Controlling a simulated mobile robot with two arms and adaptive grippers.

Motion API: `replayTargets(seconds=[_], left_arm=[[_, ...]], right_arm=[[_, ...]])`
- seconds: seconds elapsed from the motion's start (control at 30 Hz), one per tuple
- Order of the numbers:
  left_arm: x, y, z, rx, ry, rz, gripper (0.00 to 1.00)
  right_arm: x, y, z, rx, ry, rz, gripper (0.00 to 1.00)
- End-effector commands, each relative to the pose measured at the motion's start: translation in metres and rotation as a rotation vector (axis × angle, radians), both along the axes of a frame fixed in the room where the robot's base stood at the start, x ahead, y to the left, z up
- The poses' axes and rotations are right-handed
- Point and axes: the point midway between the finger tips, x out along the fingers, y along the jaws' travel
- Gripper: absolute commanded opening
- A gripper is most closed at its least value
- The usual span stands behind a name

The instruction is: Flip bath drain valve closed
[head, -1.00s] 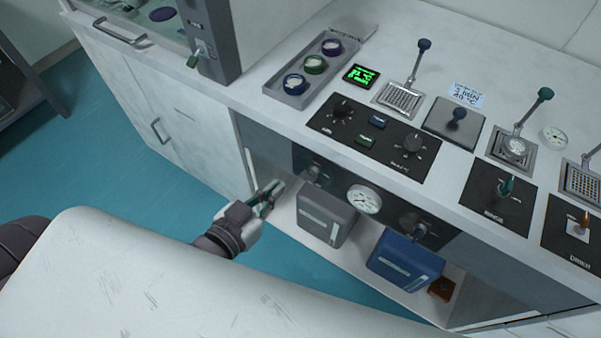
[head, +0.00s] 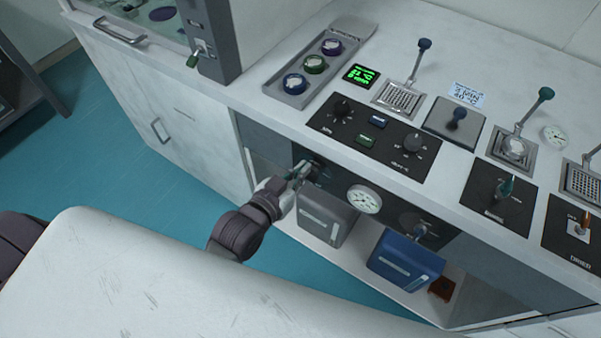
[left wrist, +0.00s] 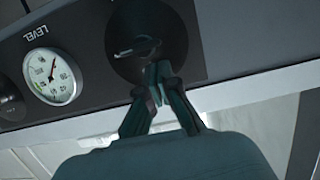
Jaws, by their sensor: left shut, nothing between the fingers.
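A dark front panel under the counter carries two round drain valves with a level gauge between them. The left valve (head: 318,170) is partly hidden by my left gripper in the head view. In the left wrist view this black round valve (left wrist: 137,46) shows a short handle. The right valve (head: 420,229) is above a blue container. No label shows which one is the bath drain. My left gripper (head: 303,170) is shut and empty at the left valve. In the left wrist view its fingertips (left wrist: 158,74) overlap the valve's lower edge; contact is unclear. My right gripper is not in view.
The level gauge (head: 364,199) is right of the gripper. A grey container (head: 326,218) and the blue container (head: 404,262) stand on the shelf below. The counter above holds a knob panel (head: 368,138), levers and a tray of rings (head: 292,99).

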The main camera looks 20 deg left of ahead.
Motion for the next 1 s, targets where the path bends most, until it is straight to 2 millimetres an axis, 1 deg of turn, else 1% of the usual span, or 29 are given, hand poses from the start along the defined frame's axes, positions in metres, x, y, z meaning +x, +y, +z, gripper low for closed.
replayTargets(seconds=[0.03, 0.2, 0.6, 1.0], left_arm=[[-0.0001, 0.0, -0.006, 0.0, 0.0, 0.0, 0.0], [-0.0003, 0.0002, -0.0126, 0.0, -0.001, 0.0, 0.0], [-0.0004, 0.0005, -0.0124, -0.004, 0.0, 0.0, 0.0], [0.0003, 0.002, -0.0127, -0.071, 0.017, 0.0, 0.0]], right_arm=[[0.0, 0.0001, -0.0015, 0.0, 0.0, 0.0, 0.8], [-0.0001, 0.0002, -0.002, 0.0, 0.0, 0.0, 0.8], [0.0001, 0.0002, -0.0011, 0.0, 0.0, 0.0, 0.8], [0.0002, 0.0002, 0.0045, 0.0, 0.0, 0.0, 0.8]])
